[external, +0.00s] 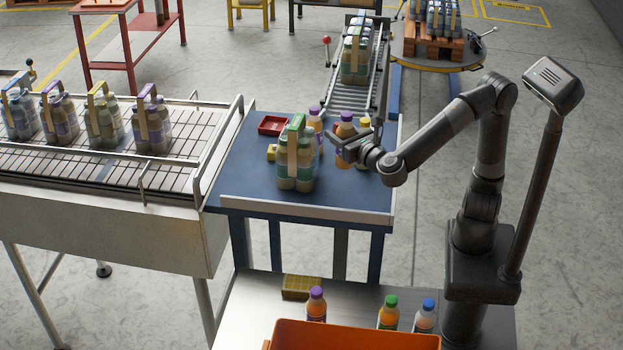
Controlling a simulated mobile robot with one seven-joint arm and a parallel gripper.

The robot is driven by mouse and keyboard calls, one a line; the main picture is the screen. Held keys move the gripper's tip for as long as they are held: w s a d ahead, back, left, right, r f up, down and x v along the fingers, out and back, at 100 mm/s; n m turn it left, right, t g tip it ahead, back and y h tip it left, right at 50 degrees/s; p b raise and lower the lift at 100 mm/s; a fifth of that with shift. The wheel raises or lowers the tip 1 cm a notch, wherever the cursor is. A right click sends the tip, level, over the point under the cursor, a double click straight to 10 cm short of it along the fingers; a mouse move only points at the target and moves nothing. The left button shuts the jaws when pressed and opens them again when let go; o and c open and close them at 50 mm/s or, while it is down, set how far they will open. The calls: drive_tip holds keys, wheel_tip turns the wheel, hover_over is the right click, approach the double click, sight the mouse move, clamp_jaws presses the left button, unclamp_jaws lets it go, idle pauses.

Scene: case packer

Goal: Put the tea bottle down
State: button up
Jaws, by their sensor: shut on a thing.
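My gripper (347,144) reaches in from the right over the blue-topped table (345,197). It is shut on an amber bottle with a purple cap (346,128), which I take as the tea bottle. The bottle is upright; the fingers cover part of its body. I cannot tell whether its base touches the table. Another purple-capped bottle (315,122) stands just left of it. A yellow-capped bottle (365,124) shows behind my gripper and is partly hidden.
A bottle multipack (296,160) stands at the table's middle, beside a red tray (273,125) and a small yellow item (271,152). A conveyor with multipacks (90,165) adjoins on the left; a roller conveyor (347,95) lies behind. An orange crate (350,337) is in front. The table's front right is clear.

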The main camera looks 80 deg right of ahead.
drive_tip(key=shift+y, duration=0.3)
drive_tip(key=r, duration=0.9)
drive_tip(key=shift+w+a+r, duration=0.25)
drive_tip(key=shift+w, duration=0.05)
drive_tip(key=w+a+n+t+y, duration=0.5)
drive_tip(key=w+a+n+y, duration=0.3)
drive_tip(key=w+a, duration=0.55)
drive_tip(key=shift+w+a+f+n+g+y, duration=0.7)
drive_tip(key=shift+a+n+g+y, duration=3.85)
drive_tip(key=shift+a+y, duration=6.7)
drive_tip(key=a+f+h, duration=0.1)
drive_tip(key=f, duration=1.1)
drive_tip(key=a+f+n+t+h, duration=0.1)
drive_tip(key=f+h, duration=0.1)
drive_tip(key=f, duration=1)
drive_tip(key=a+f+n+t+h, duration=0.1)
drive_tip(key=a+f, duration=0.1)
drive_tip(key=f, duration=1.1)
drive_tip(key=shift+t+h, duration=0.25)
drive_tip(key=shift+f, duration=0.15)
drive_tip(key=o, duration=1.2)
drive_tip(key=shift+c, duration=0.2)
